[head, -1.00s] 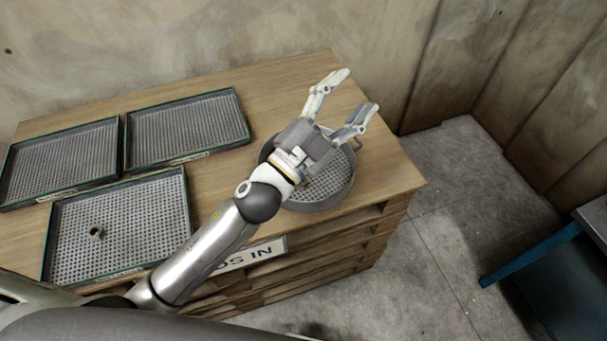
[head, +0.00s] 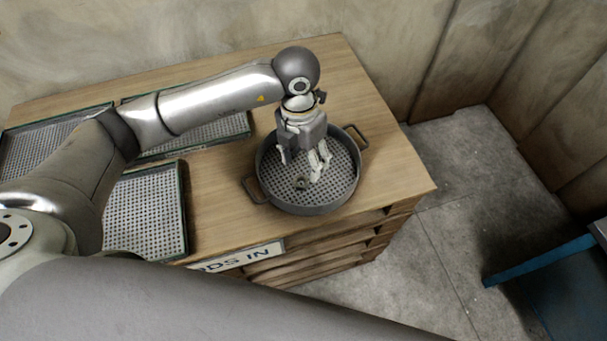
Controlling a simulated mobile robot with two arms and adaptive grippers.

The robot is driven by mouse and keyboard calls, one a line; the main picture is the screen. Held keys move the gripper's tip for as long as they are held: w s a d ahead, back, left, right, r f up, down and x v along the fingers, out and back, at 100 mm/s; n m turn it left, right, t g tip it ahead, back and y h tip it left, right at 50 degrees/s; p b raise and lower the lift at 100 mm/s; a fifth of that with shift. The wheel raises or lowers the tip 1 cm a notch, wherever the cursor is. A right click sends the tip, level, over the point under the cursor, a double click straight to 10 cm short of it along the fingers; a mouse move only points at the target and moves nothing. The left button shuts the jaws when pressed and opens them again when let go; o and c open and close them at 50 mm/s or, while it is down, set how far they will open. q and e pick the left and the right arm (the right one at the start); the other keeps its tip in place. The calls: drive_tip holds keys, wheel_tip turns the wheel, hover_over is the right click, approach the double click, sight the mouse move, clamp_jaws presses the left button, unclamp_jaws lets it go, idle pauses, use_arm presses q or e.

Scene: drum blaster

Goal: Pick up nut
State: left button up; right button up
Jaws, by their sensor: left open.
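A small dark nut (head: 300,183) lies on the perforated floor of the round metal basket (head: 312,210), left of its middle. My left gripper (head: 303,162) points down into the basket, open, with its fingers above and just behind the nut. The fingers appear apart from the nut, with nothing between them. My right gripper is not in view.
Green-rimmed perforated trays stand left on the wooden bench (head: 222,212): a front one (head: 184,215) and two behind, all partly hidden by my left arm. The basket has two side handles. A blue-framed table (head: 545,262) stands at the right, across open floor.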

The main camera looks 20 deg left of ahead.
use_arm(q)
drive_tip(key=a, duration=0.2)
hover_over(300, 182)
drive_tip(key=shift+y, duration=0.4)
wheel_tip(300, 182, down, 5)
drive_tip(key=shift+s+a+f+p, duration=0.1)
drive_tip(key=shift+a+p, duration=0.05)
drive_tip(key=shift+p, duration=0.2)
drive_tip(key=shift+f+p, duration=0.65)
drive_tip(key=shift+f, duration=2.05)
drive_tip(key=c, duration=1.1)
drive_tip(key=shift+r, duration=0.1)
drive_tip(key=shift+c, duration=0.2)
drive_tip(key=shift+r, duration=0.1)
